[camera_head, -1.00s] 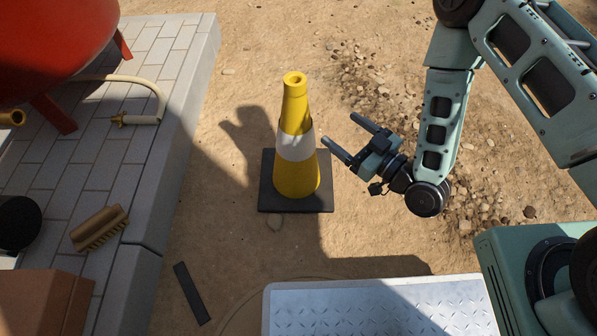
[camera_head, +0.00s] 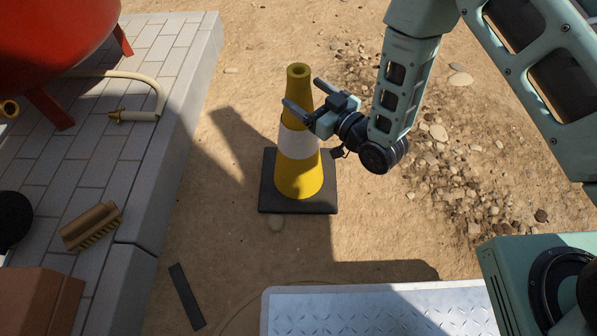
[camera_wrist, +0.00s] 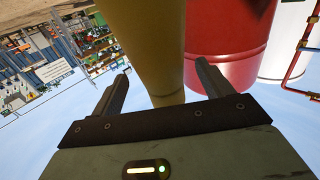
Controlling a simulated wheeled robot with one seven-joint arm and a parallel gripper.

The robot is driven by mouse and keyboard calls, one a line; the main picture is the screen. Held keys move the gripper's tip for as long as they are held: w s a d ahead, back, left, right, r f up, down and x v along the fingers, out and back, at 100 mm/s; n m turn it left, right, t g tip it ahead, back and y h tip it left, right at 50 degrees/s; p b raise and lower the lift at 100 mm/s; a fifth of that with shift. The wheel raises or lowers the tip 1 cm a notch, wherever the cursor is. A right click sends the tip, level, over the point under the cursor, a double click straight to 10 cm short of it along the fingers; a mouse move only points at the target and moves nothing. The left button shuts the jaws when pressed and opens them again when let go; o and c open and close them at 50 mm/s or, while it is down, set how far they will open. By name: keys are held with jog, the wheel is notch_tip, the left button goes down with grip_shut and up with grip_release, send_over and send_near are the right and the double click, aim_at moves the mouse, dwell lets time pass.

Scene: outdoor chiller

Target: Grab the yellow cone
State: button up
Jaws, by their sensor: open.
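The yellow cone (camera_head: 299,175) with a white band stands upright on a square black base (camera_head: 268,195) on the sandy ground, in the middle of the head view. My gripper (camera_head: 306,95) is open at the upper part of the cone, on its right, with the fingers pointing left. In the wrist view the yellow cone (camera_wrist: 148,45) rises between the two spread fingers of my gripper (camera_wrist: 162,88). I cannot tell whether either finger touches the cone.
A raised paved ledge (camera_head: 150,160) on the left carries a red tank (camera_head: 50,35), a hose (camera_head: 150,84) and a brush (camera_head: 92,226). A dark strip (camera_head: 187,296) lies on the ground. A metal plate (camera_head: 380,312) is at the bottom.

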jog(key=shift+b+x, duration=0.5)
jog(key=shift+x, duration=1.1)
jog(key=shift+c, duration=0.3)
grip_shut()
jog(key=shift+r, duration=0.2)
